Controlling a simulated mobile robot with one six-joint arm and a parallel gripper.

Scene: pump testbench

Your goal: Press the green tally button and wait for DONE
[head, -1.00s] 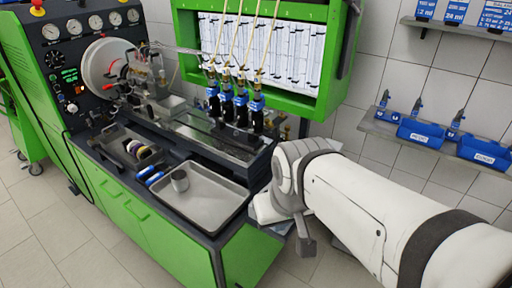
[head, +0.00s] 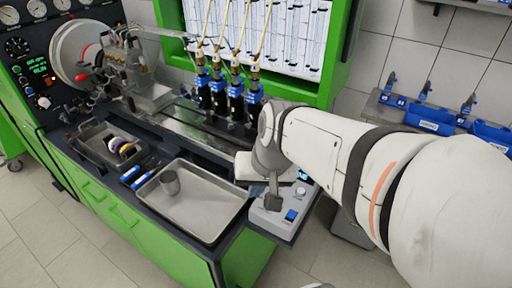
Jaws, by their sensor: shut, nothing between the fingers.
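A grey control box (head: 267,222) sits on a shelf at the bench's right end in the head view. It has a blue button (head: 291,215), a pale round knob or button (head: 301,191) and a small lit display (head: 303,176), partly hidden by my arm. My gripper (head: 273,207) points down over the left part of this box and is shut and empty. I cannot tell whether its tip touches the box. No green button shows; the part of the box under my gripper is hidden. The word DONE is not readable anywhere.
Several injectors (head: 236,98) stand on the bench behind. The left panel has a small green-lit screen (head: 40,68). Blue bins (head: 431,116) sit on the right wall shelf.

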